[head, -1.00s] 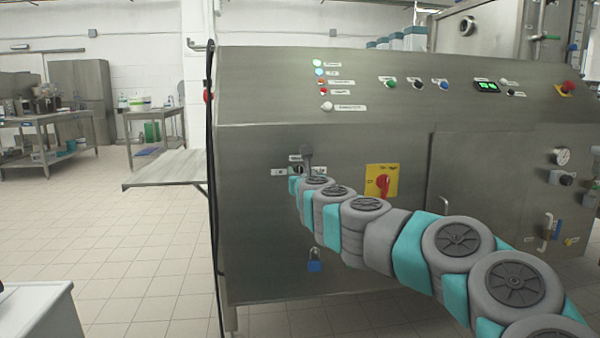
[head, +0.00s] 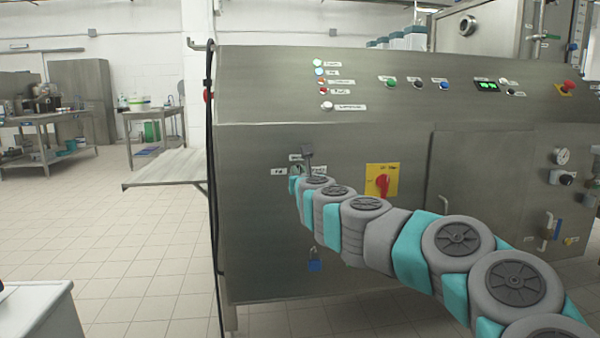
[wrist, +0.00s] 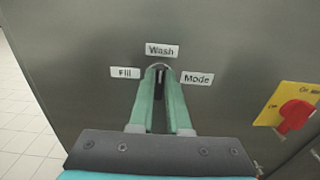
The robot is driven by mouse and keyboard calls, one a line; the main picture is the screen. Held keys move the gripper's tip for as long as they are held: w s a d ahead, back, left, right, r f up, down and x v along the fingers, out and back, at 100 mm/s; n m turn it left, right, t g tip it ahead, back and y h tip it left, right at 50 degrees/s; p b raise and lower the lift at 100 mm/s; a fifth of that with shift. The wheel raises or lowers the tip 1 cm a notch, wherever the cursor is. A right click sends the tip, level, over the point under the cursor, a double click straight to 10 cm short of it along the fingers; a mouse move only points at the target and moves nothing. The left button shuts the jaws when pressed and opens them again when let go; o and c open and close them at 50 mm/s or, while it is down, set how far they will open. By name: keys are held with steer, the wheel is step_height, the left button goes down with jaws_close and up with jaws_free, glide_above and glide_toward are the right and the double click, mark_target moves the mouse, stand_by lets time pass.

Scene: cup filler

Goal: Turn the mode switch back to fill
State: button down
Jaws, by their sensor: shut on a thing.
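The mode switch (wrist: 160,69) is on the steel front panel, mostly hidden between my fingers in the wrist view. Its labels are Fill (wrist: 125,72) on the left, Wash (wrist: 160,50) above and Mode (wrist: 197,78) on the right. My gripper (wrist: 161,80) is shut on the switch, with its two green fingers on either side of the knob. The part of the knob that shows looks roughly upright, toward Wash, but its exact angle is hard to tell. In the head view my arm covers most of the switch.
A red rotary switch on a yellow plate (head: 394,180) is right of my gripper and shows in the wrist view (wrist: 295,115). A blue padlock (head: 314,265) hangs below. Buttons and lamps line the sloped panel above. A side shelf (head: 165,168) juts out left over open floor.

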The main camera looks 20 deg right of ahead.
steer(key=shift+n, duration=0.3)
steer(key=shift+w+a+f+n+b, duration=0.1)
steer(key=shift+a+f+n, duration=0.1)
steer(key=shift+n, duration=2.65)
steer(key=shift+a+f+n+b, duration=0.15)
steer(key=shift+a+f+n, duration=0.1)
steer(key=shift+n, duration=2.65)
steer(key=shift+w+a+f+n+b, duration=0.1)
steer(key=shift+a+f+n, duration=0.1)
steer(key=shift+n, duration=2.65)
steer(key=c, duration=0.9)
jaws_free()
steer(key=shift+s, duration=0.1)
